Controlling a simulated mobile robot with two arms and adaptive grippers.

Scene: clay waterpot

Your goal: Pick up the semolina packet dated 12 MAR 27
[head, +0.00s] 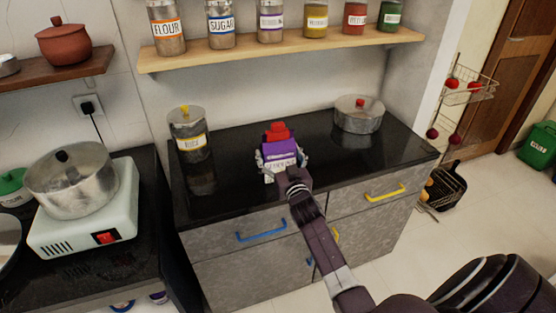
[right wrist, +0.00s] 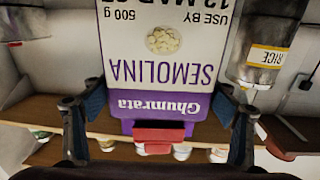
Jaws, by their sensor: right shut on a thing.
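The semolina packet (head: 279,151) is white and purple with a red piece at its top, over the middle of the black counter in the head view. In the right wrist view the packet (right wrist: 160,75) appears upside down and reads SEMOLINA, 500 g and USE BY. Its date line shows MAR; the digits are partly cut by the top edge. My right gripper (head: 282,161) is shut on the packet, with its fingers (right wrist: 160,115) at either side. I cannot tell whether the packet touches the counter. My left gripper is not in view.
A rice jar (head: 190,141) stands left of the packet and a lidded pot (head: 358,114) stands to the right at the back. A shelf (head: 280,49) with several labelled jars hangs above. A stove (head: 88,217) with a large pot is at left.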

